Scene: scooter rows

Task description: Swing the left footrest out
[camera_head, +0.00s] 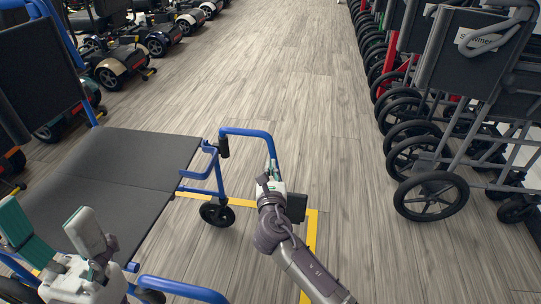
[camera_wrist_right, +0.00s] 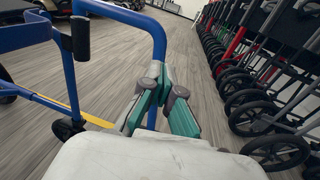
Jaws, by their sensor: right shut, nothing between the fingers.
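A wheelchair with a blue frame and a dark seat (camera_head: 105,172) faces right in the head view. Its left footrest (camera_head: 250,132) is the far blue tube, curving forward and down from the frame; a dark footplate (camera_head: 297,206) shows beside my right wrist. My right gripper (camera_head: 270,177) is shut and empty, close to the tube's lower part. In the right wrist view the teal fingers (camera_wrist_right: 166,92) are close to the blue footrest tube (camera_wrist_right: 157,45); contact is unclear. My left gripper (camera_head: 50,218) is open and empty over the seat's near side.
A front caster (camera_head: 216,214) stands beside a yellow floor line (camera_head: 312,235). The near blue tube (camera_head: 180,290) shows at the bottom. Folded wheelchairs (camera_head: 432,195) line the right; scooters (camera_head: 112,68) stand at upper left. The wooden aisle between is clear.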

